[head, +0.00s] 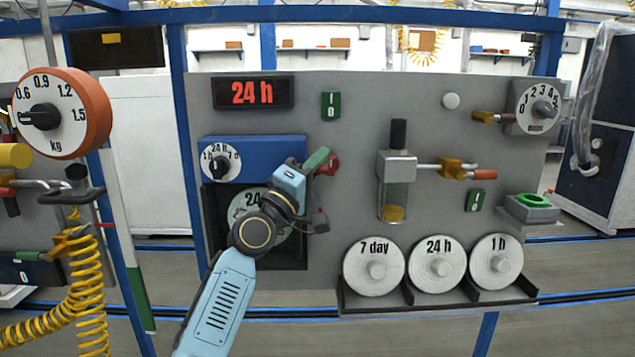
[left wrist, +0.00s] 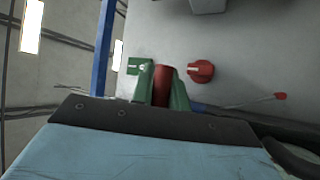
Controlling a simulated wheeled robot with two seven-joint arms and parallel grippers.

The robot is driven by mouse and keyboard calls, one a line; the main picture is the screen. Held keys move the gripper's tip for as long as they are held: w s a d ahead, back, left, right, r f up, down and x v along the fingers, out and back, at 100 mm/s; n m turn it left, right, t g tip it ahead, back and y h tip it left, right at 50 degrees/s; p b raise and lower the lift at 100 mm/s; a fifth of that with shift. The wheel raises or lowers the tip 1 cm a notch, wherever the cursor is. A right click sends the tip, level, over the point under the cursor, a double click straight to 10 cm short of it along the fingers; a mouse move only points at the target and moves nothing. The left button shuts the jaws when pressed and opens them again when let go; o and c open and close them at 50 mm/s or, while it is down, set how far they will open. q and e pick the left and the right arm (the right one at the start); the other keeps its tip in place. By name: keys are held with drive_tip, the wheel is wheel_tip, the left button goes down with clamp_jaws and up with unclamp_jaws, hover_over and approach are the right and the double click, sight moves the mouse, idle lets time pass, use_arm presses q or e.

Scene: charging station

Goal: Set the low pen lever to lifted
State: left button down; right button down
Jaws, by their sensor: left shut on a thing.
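My left gripper (head: 318,162) is in front of the recorder, at the right edge of its blue housing (head: 265,152). In the left wrist view its two green fingers (left wrist: 162,84) are shut on a red cylindrical handle (left wrist: 163,88). I cannot tell from its visible part which way this handle is set. A red knob with a white mark (left wrist: 200,70) is close beside the fingers; it also shows in the head view (head: 332,164). A thin rod with a red tip (left wrist: 280,96) lies further right in the wrist view. My arm partly hides the recorder's lower dial (head: 239,205).
A green switch plate (head: 331,106) is above the gripper. A sight glass (head: 396,190) with a valve handle (head: 482,174) is to the right. Three labelled discs (head: 374,266) stand on a rack below. Open space lies in front of the panel.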

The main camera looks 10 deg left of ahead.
use_arm(q)
drive_tip(key=shift+r+n+t+b, duration=0.1)
drive_tip(key=shift+n+t+b, duration=0.2)
drive_tip(key=shift+n, duration=0.2)
drive_tip(key=c, duration=1.6)
unclamp_jaws()
drive_tip(key=shift+c, duration=0.2)
drive_tip(key=shift+s+a, duration=0.1)
drive_tip(key=b+v, duration=0.1)
drive_tip(key=v, duration=1.2)
